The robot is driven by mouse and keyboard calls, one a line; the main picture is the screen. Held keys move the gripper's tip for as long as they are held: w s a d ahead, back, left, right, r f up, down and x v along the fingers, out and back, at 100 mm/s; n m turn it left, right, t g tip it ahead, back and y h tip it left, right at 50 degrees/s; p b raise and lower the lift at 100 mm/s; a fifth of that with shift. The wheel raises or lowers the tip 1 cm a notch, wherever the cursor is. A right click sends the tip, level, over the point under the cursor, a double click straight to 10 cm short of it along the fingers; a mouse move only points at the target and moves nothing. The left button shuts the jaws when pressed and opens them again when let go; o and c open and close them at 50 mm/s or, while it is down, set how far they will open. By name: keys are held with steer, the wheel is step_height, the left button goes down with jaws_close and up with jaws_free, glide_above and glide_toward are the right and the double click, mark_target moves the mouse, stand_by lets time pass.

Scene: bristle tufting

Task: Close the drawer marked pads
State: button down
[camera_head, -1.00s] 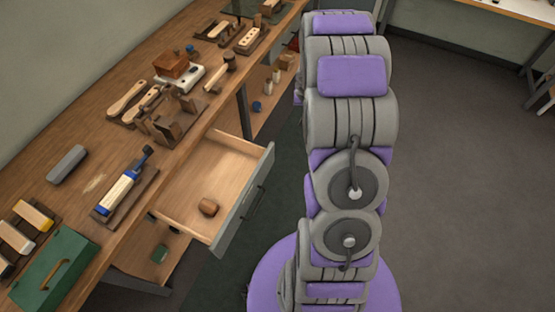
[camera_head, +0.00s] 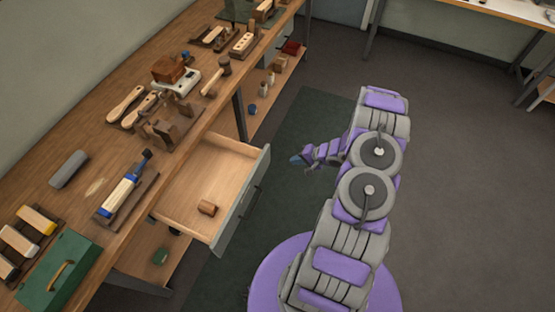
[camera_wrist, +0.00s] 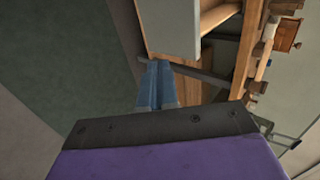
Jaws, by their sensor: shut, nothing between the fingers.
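An open drawer (camera_head: 182,192) sticks out from under the workbench in the head view. Its grey-green front (camera_head: 242,200) carries a dark handle, and a small brown block (camera_head: 207,208) lies inside. No marking can be read on it. My gripper (camera_head: 297,160) is shut and empty, to the right of the drawer front and apart from it, with blue-grey fingers. In the wrist view my gripper's fingers (camera_wrist: 155,88) lie together, and a pale grey-green panel (camera_wrist: 168,28), likely the drawer front, is just beyond them. The handle does not show there.
The workbench (camera_head: 85,165) holds brushes, wooden blocks, a green box (camera_head: 57,270) and a blue-handled tool (camera_head: 125,190). A lower shelf (camera_head: 155,245) runs beneath it. A dark green mat (camera_head: 310,118) covers the floor by the bench. The floor to the right is free.

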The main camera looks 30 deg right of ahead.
mark_target(265, 161)
steer(key=shift+w+a+r+b+x, duration=0.15)
steer(key=shift+w+r+b+x, duration=0.15)
steer(key=shift+x, duration=1.85)
steer(key=shift+w+a+r+b+x, duration=0.2)
steer(key=shift+r+b+x, duration=0.15)
steer(key=shift+x, duration=1.75)
steer(key=shift+w+a+r+b+x, duration=0.15)
steer(key=shift+w+r+b+x, duration=0.15)
steer(key=shift+x, duration=1.85)
